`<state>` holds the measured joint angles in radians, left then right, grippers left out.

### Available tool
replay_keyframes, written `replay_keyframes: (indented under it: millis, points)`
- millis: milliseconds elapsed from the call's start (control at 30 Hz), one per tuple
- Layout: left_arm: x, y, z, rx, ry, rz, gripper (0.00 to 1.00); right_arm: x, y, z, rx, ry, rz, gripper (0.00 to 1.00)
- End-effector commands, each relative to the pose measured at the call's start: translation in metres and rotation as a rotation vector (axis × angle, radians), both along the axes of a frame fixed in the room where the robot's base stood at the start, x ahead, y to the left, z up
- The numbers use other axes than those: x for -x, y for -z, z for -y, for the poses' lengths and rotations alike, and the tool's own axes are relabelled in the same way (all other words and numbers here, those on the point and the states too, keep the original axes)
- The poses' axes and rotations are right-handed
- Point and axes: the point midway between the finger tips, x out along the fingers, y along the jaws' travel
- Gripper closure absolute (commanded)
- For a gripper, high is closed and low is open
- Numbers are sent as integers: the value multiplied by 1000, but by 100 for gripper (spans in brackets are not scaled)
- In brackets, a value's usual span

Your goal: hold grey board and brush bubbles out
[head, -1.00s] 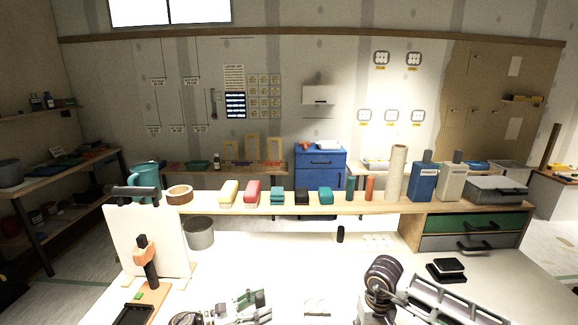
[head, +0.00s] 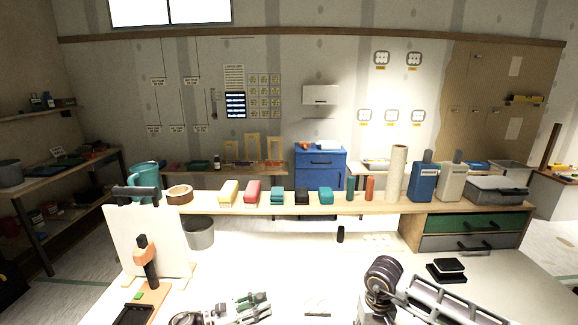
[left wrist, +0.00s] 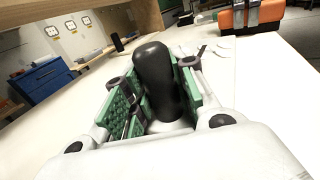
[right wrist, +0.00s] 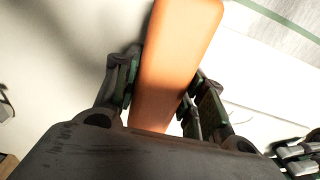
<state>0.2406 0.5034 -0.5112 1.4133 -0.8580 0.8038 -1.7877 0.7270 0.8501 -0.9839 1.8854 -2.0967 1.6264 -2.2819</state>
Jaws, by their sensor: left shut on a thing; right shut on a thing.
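A pale board (head: 120,226) stands upright at the left of the head view; I cannot tell whether it is the grey board. My left gripper (head: 268,303) is low in the head view, above the white table. In the left wrist view it is shut on a black rounded handle (left wrist: 158,80), its green pads on either side. What the handle belongs to is hidden. In the right wrist view my right gripper (right wrist: 160,92) is shut on a long orange piece (right wrist: 178,50). I cannot see bristles.
An orange and black device (head: 146,262) stands before the pale board. A black cylinder (head: 340,234) and a small black block (head: 446,265) stand on the table. A shelf (head: 340,205) with several coloured blocks runs along the back. The table's middle is mostly clear.

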Motion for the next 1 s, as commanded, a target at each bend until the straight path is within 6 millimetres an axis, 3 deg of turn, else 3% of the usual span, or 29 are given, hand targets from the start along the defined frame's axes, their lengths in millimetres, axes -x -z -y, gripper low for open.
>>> replay_keyframes:
  millis: [33,1000]
  points:
    - [0,1,0,-1,-1,0,100,5,7,-1,2,-2,-15,92]
    - [1,4,0,-3,0,-3,100,5,10,-1,2,-2,-15,97]
